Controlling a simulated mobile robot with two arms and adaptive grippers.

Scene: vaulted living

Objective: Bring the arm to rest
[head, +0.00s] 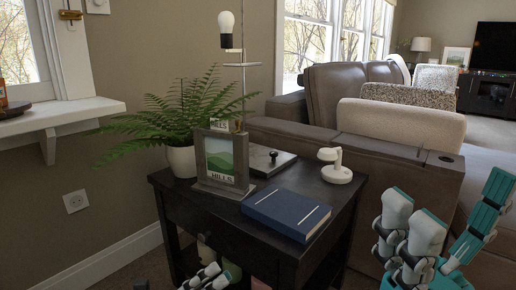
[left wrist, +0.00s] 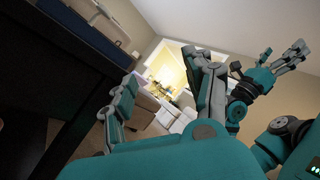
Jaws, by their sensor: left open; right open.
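My left gripper (head: 208,277) shows only in part at the bottom edge of the head view, low in front of the dark side table (head: 235,219). In the left wrist view its fingers stand wide apart (left wrist: 165,97), open, with nothing between them. The dark table edge lies to their left there. My right gripper (head: 448,205) is at the lower right of the head view, beside the table and in front of the sofa. Its fingers are spread, open and empty. It also shows at the upper right of the left wrist view (left wrist: 275,67).
On the table are a blue book (head: 286,213), a picture frame (head: 221,158), a white lamp (head: 336,173), a dark flat box with a knob (head: 268,160) and a potted fern (head: 181,160). A bulb lamp (head: 227,30) rises behind. A sofa (head: 400,165) stands right; a shelf (head: 75,112) left.

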